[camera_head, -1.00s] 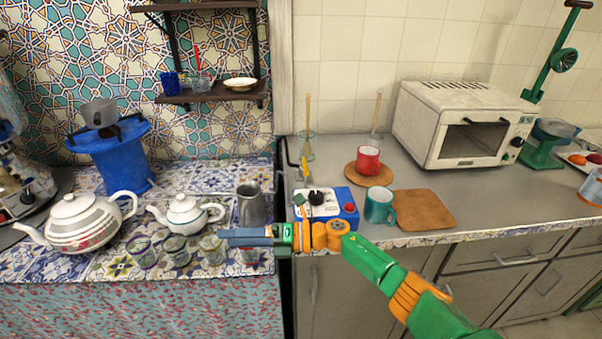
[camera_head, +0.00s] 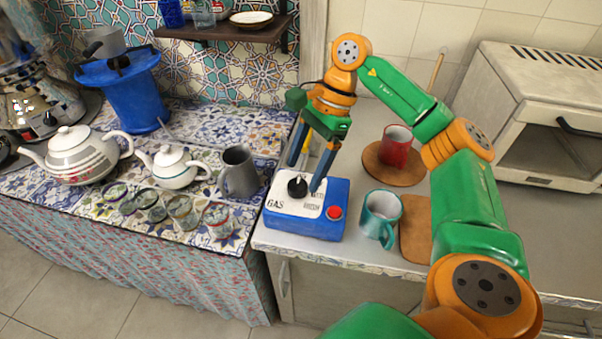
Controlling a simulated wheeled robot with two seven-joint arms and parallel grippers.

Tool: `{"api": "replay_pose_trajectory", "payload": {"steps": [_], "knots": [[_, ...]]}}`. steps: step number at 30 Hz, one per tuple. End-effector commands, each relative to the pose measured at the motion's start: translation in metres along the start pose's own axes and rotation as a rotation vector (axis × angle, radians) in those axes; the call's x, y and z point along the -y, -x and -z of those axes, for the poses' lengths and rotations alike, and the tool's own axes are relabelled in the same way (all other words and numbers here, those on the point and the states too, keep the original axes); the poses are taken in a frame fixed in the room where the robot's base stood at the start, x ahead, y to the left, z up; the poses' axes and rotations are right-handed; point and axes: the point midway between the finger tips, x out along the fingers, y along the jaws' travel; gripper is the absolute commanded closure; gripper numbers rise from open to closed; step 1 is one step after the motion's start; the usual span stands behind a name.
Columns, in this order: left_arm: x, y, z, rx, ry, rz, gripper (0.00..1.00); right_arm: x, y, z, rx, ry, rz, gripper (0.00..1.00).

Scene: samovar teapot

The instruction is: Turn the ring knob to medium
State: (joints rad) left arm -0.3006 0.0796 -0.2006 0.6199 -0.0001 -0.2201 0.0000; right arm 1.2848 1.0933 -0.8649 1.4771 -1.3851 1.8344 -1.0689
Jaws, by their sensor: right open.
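A blue box with a white top (camera_head: 331,194) stands near the front edge of the grey counter. It has a black knob (camera_head: 297,187), lettering that includes "GAS", and a red button (camera_head: 334,212). The exact setting of the knob is too small to read. My right gripper (camera_head: 305,174) points down just above and behind the knob. Its two dark blue fingers are apart, one on the left and one on the right, with nothing held between them. I cannot tell whether a fingertip touches the knob or the box. My left gripper is not in view.
A teal mug (camera_head: 380,217) stands right of the box, by a brown board (camera_head: 415,230). A red mug (camera_head: 396,146) stands on a round coaster behind. A grey pitcher (camera_head: 238,172), teapot (camera_head: 172,167) and several small glasses are on the tiled counter at left. A white oven (camera_head: 540,120) is at right.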

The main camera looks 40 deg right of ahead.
Motion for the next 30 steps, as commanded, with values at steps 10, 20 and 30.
{"api": "replay_pose_trajectory", "payload": {"steps": [10, 20, 30], "knots": [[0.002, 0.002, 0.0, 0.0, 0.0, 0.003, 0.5, 0.0, -0.032, -0.001, 0.004, -0.002, -0.001, 0.19], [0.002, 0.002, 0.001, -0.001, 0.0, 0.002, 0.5, 0.0, -0.031, -0.001, 0.005, -0.002, 0.0, 0.79], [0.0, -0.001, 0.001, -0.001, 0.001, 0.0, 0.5, 0.0, -0.032, -0.001, 0.005, -0.025, 0.01, 1.0]]}}
